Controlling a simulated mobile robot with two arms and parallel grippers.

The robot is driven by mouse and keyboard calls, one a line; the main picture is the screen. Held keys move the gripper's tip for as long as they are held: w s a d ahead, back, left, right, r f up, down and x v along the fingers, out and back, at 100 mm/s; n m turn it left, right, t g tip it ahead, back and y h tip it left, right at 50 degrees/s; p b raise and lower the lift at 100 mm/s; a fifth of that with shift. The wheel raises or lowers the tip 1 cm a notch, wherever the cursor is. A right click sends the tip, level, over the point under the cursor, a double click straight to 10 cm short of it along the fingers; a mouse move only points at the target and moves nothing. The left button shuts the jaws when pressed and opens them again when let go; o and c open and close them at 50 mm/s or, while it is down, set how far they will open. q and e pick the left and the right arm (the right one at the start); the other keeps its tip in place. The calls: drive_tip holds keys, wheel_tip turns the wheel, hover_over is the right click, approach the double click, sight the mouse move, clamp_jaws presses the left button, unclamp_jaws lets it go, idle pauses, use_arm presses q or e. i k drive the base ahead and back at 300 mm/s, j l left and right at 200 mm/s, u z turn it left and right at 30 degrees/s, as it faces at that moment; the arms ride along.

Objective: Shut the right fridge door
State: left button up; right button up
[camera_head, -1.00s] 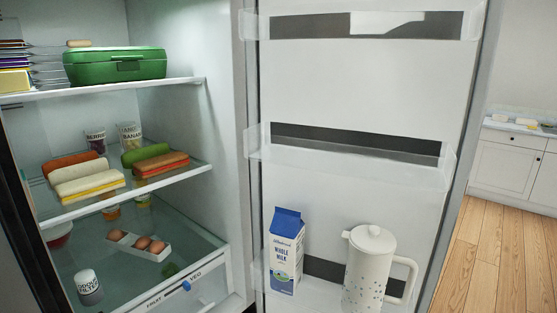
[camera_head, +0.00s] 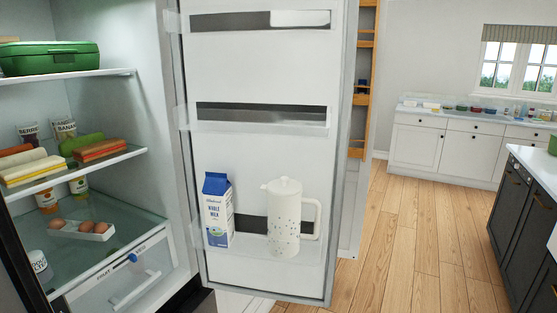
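The right fridge door (camera_head: 258,156) stands wide open, with its inner side facing me. Its lower shelf holds a blue and white milk carton (camera_head: 217,210) and a white speckled pitcher (camera_head: 284,218). Two clear upper door racks look empty. The fridge interior (camera_head: 120,110) is open on the left. Its shelves hold a green box (camera_head: 48,58), sandwiches (camera_head: 98,150), jars and an egg tray (camera_head: 80,230). Neither of my grippers is in view.
Wooden floor (camera_head: 400,240) lies clear to the right of the door. A dark island (camera_head: 522,205) stands at the far right. White cabinets (camera_head: 450,145) line the back wall under a window. A wooden rack (camera_head: 364,80) shows behind the door.

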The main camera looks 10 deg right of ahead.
sight(263, 89)
drive_tip(key=k+u, duration=0.25)
drive_tip(key=u, duration=0.15)
drive_tip(key=k+j+u, duration=0.1)
drive_tip(key=k+u, duration=0.15)
drive_tip(key=u, duration=0.15)
drive_tip(key=k+j+u, duration=0.2)
drive_tip(key=u, duration=0.2)
drive_tip(key=l+u, duration=0.95)
drive_tip(key=k+l+u, duration=0.1)
drive_tip(key=l+u, duration=0.4)
drive_tip(key=l, duration=0.15)
drive_tip(key=k+l, duration=0.15)
drive_tip(key=l, duration=0.35)
drive_tip(key=k+l, duration=0.15)
drive_tip(key=l, duration=0.35)
drive_tip(key=k+l, duration=0.15)
drive_tip(key=l, duration=0.35)
drive_tip(key=k+l, duration=0.15)
drive_tip(key=l, duration=0.35)
drive_tip(key=k+l, duration=0.1)
drive_tip(key=l, duration=0.4)
drive_tip(key=k+l, duration=0.15)
drive_tip(key=l, duration=0.35)
drive_tip(key=k+l, duration=0.15)
drive_tip(key=l, duration=0.35)
drive_tip(key=k+l, duration=0.15)
drive_tip(key=l, duration=0.35)
